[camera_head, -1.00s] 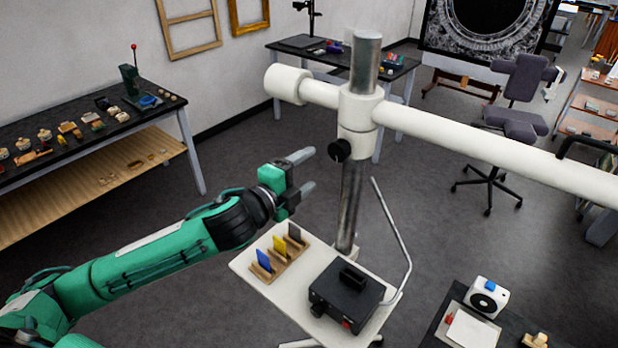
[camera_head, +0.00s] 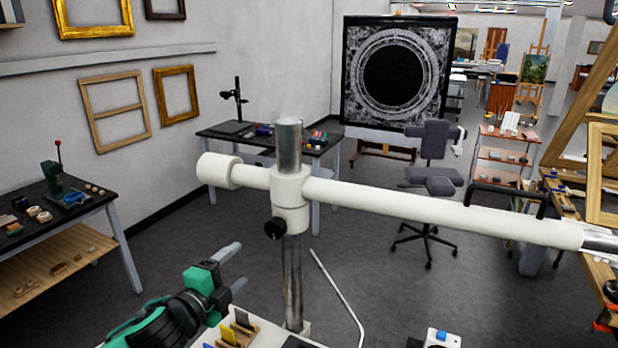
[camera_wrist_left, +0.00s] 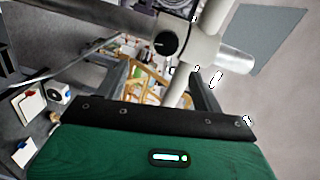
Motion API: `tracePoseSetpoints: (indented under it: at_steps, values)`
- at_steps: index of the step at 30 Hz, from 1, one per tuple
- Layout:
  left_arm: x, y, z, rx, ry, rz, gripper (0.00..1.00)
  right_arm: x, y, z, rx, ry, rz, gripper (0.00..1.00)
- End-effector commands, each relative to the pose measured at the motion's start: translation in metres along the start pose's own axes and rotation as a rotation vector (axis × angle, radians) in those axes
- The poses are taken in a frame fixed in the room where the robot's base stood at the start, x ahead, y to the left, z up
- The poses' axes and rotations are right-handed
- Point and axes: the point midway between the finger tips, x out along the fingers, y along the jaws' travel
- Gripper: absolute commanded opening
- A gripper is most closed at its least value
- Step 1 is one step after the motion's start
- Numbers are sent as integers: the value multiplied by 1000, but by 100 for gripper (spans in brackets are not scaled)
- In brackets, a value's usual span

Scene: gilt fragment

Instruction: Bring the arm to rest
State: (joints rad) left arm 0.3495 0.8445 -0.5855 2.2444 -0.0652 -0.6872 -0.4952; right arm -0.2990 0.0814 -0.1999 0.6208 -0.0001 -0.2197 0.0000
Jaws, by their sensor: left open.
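My left arm (camera_head: 150,328) is green and black and comes in at the lower left of the head view. My left gripper (camera_head: 236,268) is open and empty, its two grey fingers apart and pointing right. It shows above the small white stand table (camera_head: 258,334) and left of the metal column (camera_head: 292,270), with a visible gap in the picture. My right gripper is not in view.
A thick white horizontal boom (camera_head: 400,205) with a black knob (camera_head: 276,228) crosses in front of me on the column. A rack with upright cards (camera_head: 228,336) stands below the gripper. A black-topped workbench (camera_head: 60,215) is at left. Open floor (camera_head: 370,270) lies beyond the boom.

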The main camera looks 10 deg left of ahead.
Motion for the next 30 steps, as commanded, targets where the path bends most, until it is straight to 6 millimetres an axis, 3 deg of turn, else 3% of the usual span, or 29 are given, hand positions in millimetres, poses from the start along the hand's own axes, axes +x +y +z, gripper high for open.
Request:
tracePoseSetpoints:
  at_steps: [8,14,18,24,30]
  values:
    - [-37,90,-11,-411,-189,188,68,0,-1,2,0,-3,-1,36]
    - [-89,162,-15,-730,-405,351,68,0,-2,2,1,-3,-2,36]
    - [-137,210,-19,-939,-587,466,68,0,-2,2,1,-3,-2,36]
    - [-202,257,-29,-1154,-824,595,68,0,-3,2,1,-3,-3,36]
    - [-258,287,-40,-1297,-1022,686,68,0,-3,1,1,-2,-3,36]
